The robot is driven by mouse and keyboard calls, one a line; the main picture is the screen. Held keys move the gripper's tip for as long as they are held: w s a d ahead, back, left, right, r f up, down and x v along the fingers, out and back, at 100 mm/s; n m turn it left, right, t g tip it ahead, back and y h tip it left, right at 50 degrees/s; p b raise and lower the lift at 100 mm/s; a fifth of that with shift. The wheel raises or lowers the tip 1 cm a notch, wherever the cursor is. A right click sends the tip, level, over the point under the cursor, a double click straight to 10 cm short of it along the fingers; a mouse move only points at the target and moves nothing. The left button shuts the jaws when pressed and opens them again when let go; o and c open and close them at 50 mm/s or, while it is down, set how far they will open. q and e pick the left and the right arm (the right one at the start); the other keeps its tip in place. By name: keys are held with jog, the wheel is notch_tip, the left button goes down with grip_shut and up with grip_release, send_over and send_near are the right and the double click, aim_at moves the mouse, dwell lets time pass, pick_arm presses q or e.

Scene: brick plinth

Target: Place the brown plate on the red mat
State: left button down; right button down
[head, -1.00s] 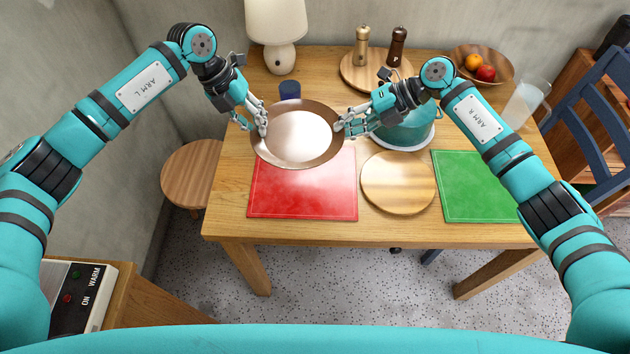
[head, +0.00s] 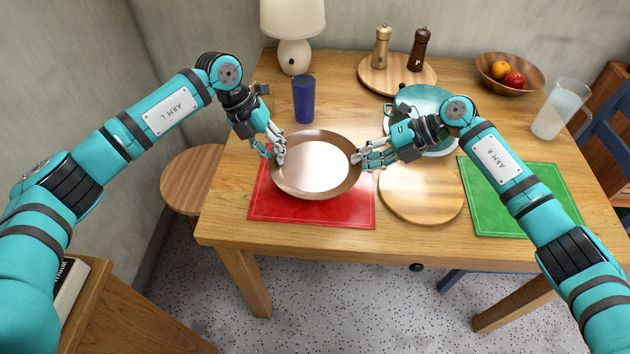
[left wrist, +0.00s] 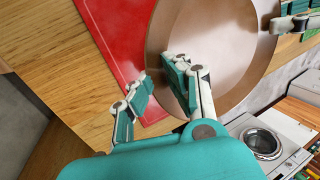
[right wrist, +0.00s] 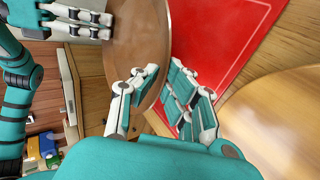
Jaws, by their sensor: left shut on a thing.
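The brown plate (head: 314,191) is level over the back part of the red mat (head: 270,208), and the mat's front strip shows below it. I cannot tell how much gap is left under the plate. My left gripper (head: 274,152) is shut on the plate's left rim. In the left wrist view, the fingers straddle the plate (left wrist: 205,45) edge, with the mat (left wrist: 115,45) beside it. My right gripper (head: 366,158) is at the right rim. In the right wrist view, its fingers straddle the plate (right wrist: 138,40) edge, but their grip is unclear.
A round wooden board (head: 420,195) lies right of the red mat, then a green mat (head: 500,210). A teal pot (head: 425,100) is behind the right gripper. A blue cup (head: 304,100) and a lamp (head: 293,25) stand behind the plate. A pitcher (head: 560,110) is far right.

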aim_at(360, 181)
pick_arm(q)
jog(key=shift+a+f, duration=0.2)
jog(key=shift+a, duration=0.05)
pick_arm(e)
jog(key=shift+d, duration=0.1)
